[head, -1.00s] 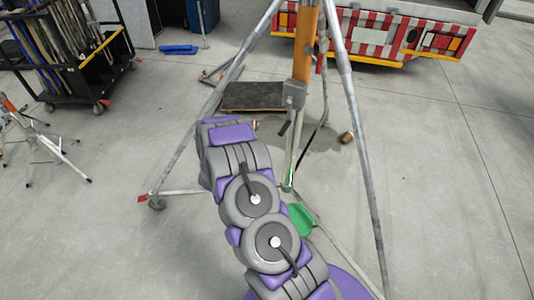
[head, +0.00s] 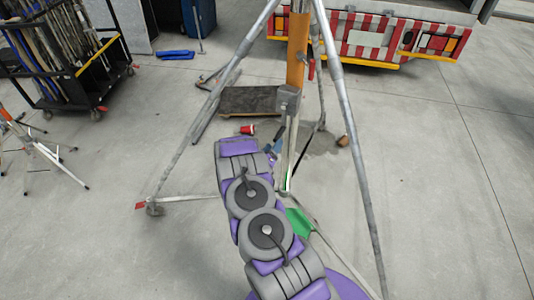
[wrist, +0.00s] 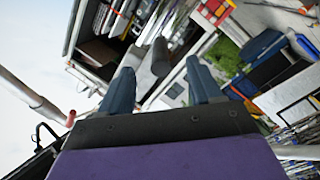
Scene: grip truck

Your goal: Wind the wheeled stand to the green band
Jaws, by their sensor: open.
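The wheeled stand (head: 342,120) stands ahead in the head view, with grey tripod legs, an orange column (head: 297,50) and a grey crank housing (head: 288,100). A dark crank handle (head: 280,131) slants down from the housing. A small green mark (head: 288,180), perhaps the green band, shows low on the stand's centre post. My gripper (wrist: 161,88) is open, its two blue-grey fingers apart. A dark grey cylinder (wrist: 160,57), perhaps the crank grip, shows between them in the wrist view; I cannot tell its distance. In the head view my arm partly hides the gripper, close below the handle.
A black cart (head: 70,65) of poles stands at the left, with a smaller stand (head: 32,145) before it. A red-and-white truck (head: 375,40) is at the back right. Floor at right is clear.

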